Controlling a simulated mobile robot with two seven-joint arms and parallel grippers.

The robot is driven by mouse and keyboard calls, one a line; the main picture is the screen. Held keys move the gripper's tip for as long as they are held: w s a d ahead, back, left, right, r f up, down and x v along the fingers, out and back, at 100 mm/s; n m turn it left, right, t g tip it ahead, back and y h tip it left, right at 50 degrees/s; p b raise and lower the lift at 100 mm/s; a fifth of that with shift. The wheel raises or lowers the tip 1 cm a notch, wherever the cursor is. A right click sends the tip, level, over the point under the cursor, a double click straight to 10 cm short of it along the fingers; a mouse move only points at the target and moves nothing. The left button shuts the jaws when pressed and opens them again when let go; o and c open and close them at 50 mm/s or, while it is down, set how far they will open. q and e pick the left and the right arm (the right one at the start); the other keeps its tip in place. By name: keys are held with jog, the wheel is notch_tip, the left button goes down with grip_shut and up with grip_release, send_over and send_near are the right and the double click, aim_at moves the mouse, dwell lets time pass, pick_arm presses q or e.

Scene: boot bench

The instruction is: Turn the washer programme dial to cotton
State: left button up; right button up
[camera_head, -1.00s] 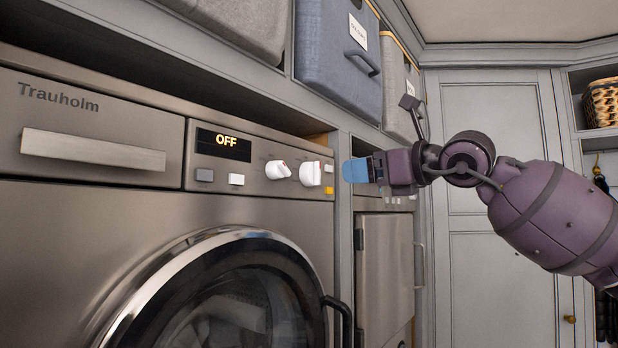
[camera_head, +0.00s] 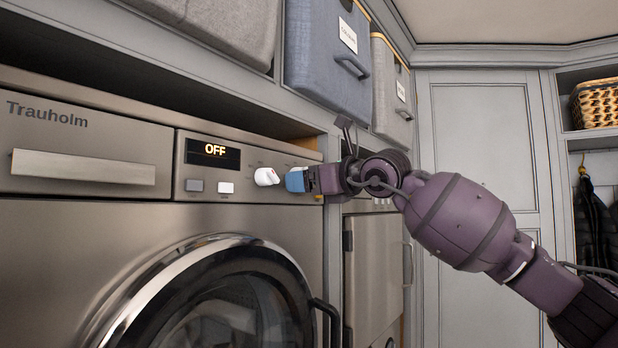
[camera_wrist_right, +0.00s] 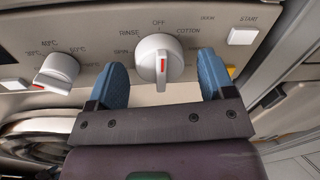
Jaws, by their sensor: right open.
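The white programme dial (camera_wrist_right: 160,58) sits between my right gripper's two blue fingers in the right wrist view. Its ridge, with a red mark, stands upright in line with OFF; COTTON is printed to the upper right and RINSE to the upper left. My right gripper (camera_wrist_right: 162,72) is open, one finger on each side of the dial, with a gap showing on both sides. In the head view the right gripper (camera_head: 297,180) covers this dial. The washer's display (camera_head: 213,152) reads OFF. My left gripper is not in view.
A second white dial (camera_wrist_right: 58,72) with temperature marks is left of the gripper. The START button (camera_wrist_right: 243,36) is at upper right. The washer door (camera_head: 225,300) is below. Fabric bins (camera_head: 330,60) stand on the shelf above.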

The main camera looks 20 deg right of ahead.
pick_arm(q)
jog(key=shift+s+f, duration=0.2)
pick_arm(e)
jog(key=shift+c, duration=0.4)
jog(key=c, duration=0.8)
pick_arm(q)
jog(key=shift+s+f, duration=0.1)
pick_arm(e)
jog(key=shift+c, duration=0.2)
jog(key=shift+f, duration=0.1)
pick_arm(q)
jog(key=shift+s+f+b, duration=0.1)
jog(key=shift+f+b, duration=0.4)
pick_arm(e)
jog(key=m, duration=0.7)
jog(key=shift+m+g, duration=0.3)
